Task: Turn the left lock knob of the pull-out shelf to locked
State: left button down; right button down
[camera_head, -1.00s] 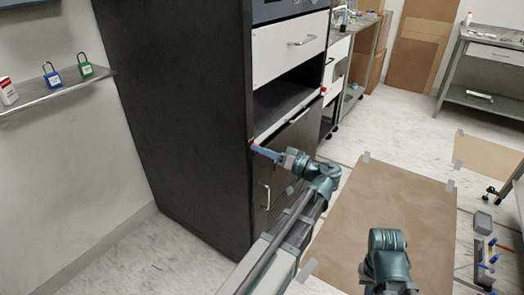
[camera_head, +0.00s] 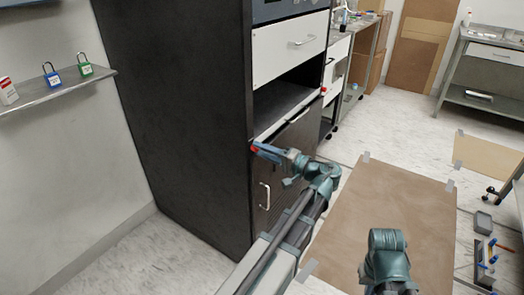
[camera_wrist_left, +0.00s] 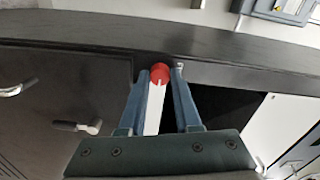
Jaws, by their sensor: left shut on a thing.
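The left lock knob (camera_head: 255,149) is small and red, at the left front edge of the dark cabinet, level with the pull-out shelf (camera_head: 287,119). In the left wrist view the knob (camera_wrist_left: 160,73) is a round red disc with a pale mark near its lower edge. My left gripper (camera_head: 261,149) reaches it from the front right and is shut on it, one finger on each side in the wrist view (camera_wrist_left: 160,82). The fingers partly hide the knob in the head view. A second red knob (camera_head: 323,90) sits at the shelf's right side. My right gripper is not seen.
The dark cabinet (camera_head: 180,120) has a white drawer (camera_head: 290,48) above the open bay and a handled door (camera_head: 285,165) below. A wall shelf (camera_head: 60,92) with padlocks is at left. A brown floor mat (camera_head: 385,210) lies to the right.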

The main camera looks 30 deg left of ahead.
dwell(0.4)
pick_arm(q)
jog(key=c, duration=0.6)
grip_release()
jog(key=shift+d, duration=0.1)
jog(key=s+d, duration=0.1)
jog(key=d, duration=1.2)
jog(key=shift+d, duration=0.4)
